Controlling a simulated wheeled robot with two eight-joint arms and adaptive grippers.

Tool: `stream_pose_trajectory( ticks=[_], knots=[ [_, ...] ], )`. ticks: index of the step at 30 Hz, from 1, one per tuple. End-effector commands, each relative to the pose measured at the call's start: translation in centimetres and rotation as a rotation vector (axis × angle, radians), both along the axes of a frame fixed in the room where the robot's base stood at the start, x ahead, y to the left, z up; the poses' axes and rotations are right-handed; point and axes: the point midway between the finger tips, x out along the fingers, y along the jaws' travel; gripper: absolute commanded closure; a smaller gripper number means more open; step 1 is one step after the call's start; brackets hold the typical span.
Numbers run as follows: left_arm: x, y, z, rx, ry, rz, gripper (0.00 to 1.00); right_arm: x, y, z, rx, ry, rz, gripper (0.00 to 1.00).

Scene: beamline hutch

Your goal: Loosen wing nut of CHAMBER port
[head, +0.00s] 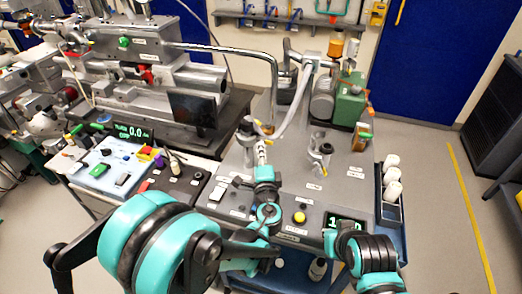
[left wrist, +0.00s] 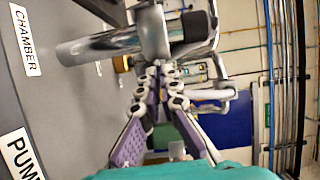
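My left gripper (head: 262,150) reaches up over the grey panel, close in front of a metal port fitting (head: 246,130) at the left of the panel. In the left wrist view, its two fingers with purple pads (left wrist: 155,85) point at a metal flange (left wrist: 153,32) on a shiny tube (left wrist: 100,45). The fingertips look close to the flange; contact and the finger gap are unclear. A CHAMBER label (left wrist: 25,40) lies on the panel at upper left, and a PUMP label (left wrist: 20,155) is below it. I cannot make out the wing nut.
A second port fitting (head: 322,150) stands on the panel to the right, with a green pump (head: 349,102) behind it. A grey hose (head: 293,110) arches over the panel. A control box (head: 100,165) is at left. White bottles (head: 392,175) stand at the right edge.

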Motion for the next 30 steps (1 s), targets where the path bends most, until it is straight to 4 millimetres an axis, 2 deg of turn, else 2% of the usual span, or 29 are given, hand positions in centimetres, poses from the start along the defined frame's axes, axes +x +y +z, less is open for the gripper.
stream_pose_trajectory(
  ticks=[11, 30],
  knots=[
    [0.0, 0.0, 0.4, -0.211, 0.07, -0.001, 1.0, 0.0, 0.0, 1.5, 0.0, 0.0, 0.0, 1.0],
    [0.1, 0.4, 0.9, -0.789, 0.257, 0.001, 1.0, 0.0, 0.0, 4.3, 0.0, 0.0, 0.0, 1.0]
  ],
)
